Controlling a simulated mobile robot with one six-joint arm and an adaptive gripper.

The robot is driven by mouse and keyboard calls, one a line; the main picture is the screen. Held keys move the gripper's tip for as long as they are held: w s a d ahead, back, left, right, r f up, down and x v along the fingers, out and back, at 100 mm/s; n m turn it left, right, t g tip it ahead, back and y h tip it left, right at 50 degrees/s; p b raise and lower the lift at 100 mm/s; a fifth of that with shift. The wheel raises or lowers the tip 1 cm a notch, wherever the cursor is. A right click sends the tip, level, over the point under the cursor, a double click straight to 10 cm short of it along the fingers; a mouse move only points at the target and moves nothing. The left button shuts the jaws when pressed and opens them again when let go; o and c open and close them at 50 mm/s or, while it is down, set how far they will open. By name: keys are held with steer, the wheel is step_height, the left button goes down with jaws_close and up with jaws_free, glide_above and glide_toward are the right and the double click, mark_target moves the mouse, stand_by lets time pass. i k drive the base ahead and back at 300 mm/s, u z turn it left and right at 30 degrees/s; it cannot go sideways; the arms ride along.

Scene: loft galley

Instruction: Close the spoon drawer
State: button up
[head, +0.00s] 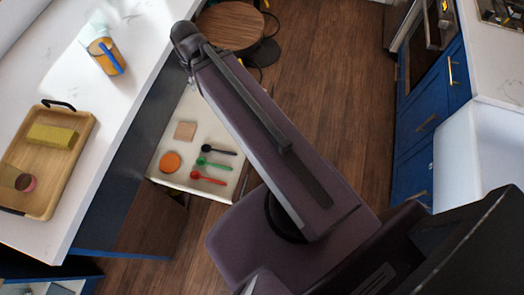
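The spoon drawer (177,136) stands open in the head view, pulled out from the dark side of the white counter. Its pale interior holds a black spoon (219,150), a green spoon (214,164) and a red spoon (207,178). A round orange item (170,162) and a small tan square block (185,131) also lie in it. My arm crosses the view just right of the drawer and covers part of its right side. I cannot make out my gripper's fingers in this view.
A round wooden stool (232,28) stands beyond the drawer. Blue cabinets (420,130) line the right. The wooden floor (330,80) between is clear.

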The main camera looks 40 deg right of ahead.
mark_target(192, 107)
steer(key=u, duration=0.1)
steer(key=k, duration=0.85)
steer(key=z, duration=0.75)
steer(key=i, duration=0.55)
steer(key=u, duration=0.45)
